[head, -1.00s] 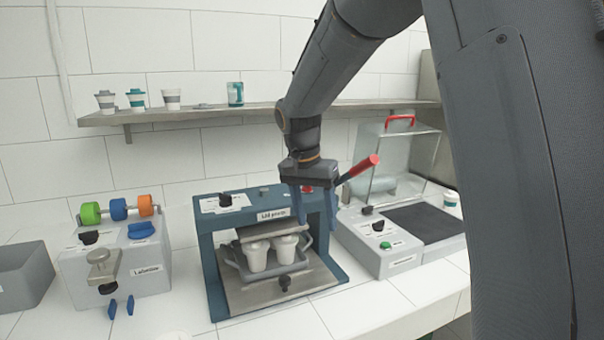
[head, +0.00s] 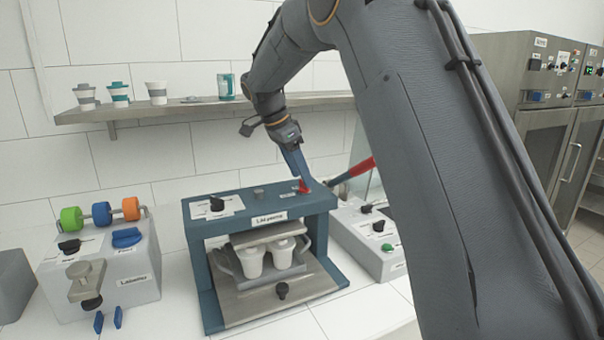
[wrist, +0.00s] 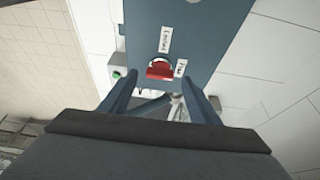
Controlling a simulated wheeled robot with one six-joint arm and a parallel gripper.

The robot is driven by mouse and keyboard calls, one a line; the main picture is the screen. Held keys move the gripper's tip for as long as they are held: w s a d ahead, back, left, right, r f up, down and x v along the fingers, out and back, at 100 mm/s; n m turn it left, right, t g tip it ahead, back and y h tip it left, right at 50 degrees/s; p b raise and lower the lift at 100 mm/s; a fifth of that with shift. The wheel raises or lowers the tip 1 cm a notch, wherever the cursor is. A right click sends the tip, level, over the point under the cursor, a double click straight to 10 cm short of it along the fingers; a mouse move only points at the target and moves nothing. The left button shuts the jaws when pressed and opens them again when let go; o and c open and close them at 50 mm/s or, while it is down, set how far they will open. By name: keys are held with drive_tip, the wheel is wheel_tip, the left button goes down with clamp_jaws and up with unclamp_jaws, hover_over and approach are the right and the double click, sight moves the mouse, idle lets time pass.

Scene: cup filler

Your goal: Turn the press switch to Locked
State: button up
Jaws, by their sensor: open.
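The lid press (head: 258,217) is a blue frame on the white counter. Its small red switch (head: 303,187) sits at the right of the top plate. The wrist view shows the switch (wrist: 160,69) with a "Locked" label above it and a "Free" label to its right. The red bar lies crosswise, its end towards "Free"; its exact setting is hard to tell. My gripper (head: 300,176) points down at the switch from above. In the wrist view its fingers (wrist: 158,97) are open, one on each side below the switch, with nothing visibly held.
The press's red-gripped lever (head: 352,172) rises to the right of the switch. A black knob (head: 217,204) is on the top's left. Two white cups (head: 268,256) stand inside the press. The labeller (head: 100,260) stands left, another machine (head: 372,240) right. A shelf (head: 200,110) runs behind.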

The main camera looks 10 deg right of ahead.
drive_tip(key=shift+x, duration=0.9)
drive_tip(key=c, duration=1.1)
drive_tip(key=shift+o, duration=0.2)
